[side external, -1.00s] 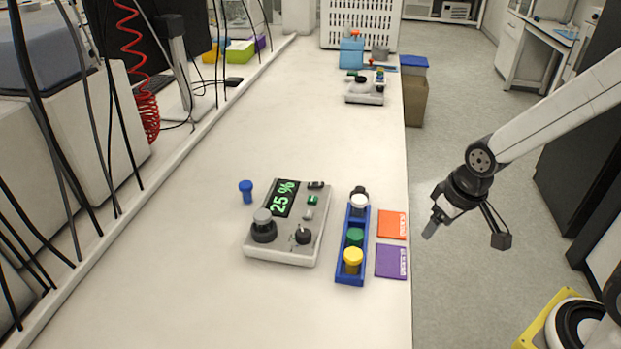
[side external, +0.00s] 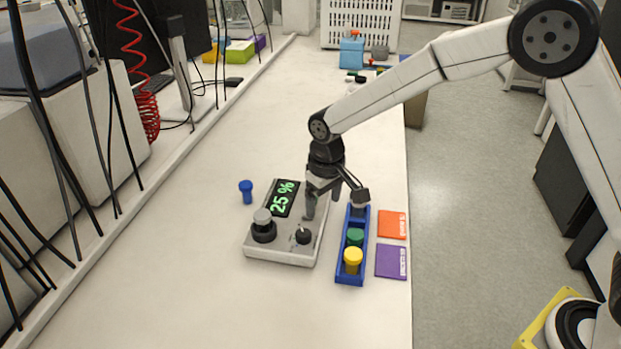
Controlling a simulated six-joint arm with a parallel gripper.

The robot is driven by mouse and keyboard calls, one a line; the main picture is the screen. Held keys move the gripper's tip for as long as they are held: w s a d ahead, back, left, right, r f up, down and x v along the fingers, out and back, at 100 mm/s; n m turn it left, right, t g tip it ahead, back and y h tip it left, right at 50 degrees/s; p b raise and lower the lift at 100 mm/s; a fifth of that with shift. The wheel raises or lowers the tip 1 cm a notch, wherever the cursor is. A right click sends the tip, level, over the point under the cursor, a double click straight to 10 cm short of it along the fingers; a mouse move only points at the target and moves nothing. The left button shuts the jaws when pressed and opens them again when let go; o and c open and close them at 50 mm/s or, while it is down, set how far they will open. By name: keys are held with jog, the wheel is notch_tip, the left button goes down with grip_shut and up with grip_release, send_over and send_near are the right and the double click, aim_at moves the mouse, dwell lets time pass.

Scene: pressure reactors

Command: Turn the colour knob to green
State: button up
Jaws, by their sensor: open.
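The grey control box (side external: 284,247) stands on the bench with a display (side external: 281,198) reading "25 %" in green. A small black knob (side external: 303,236) sits at its front right, and a larger dark knob with a grey top (side external: 263,226) at its front left. I cannot tell which one is the colour knob, nor read any colour setting. My gripper (side external: 320,206) points down over the box's right rear part, just behind the small black knob. It is open and appears empty. It hides the small buttons beside the display.
A blue vial (side external: 246,191) stands left. Orange (side external: 391,225) and purple (side external: 391,262) cards lie right. The front bench is clear.

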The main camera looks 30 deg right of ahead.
aim_at(304, 233)
jog(key=w+a, duration=0.1)
jog(key=w+a+f, duration=0.1)
jog(key=a, duration=0.1)
jog(key=shift+w+a+f, duration=0.15)
jog(key=shift+a+f, duration=0.05)
jog(key=shift+a, duration=0.1)
jog(key=shift+f, duration=3.9)
jog(key=shift+c, duration=0.3)
grip_shut()
jog(key=shift+n, duration=0.3)
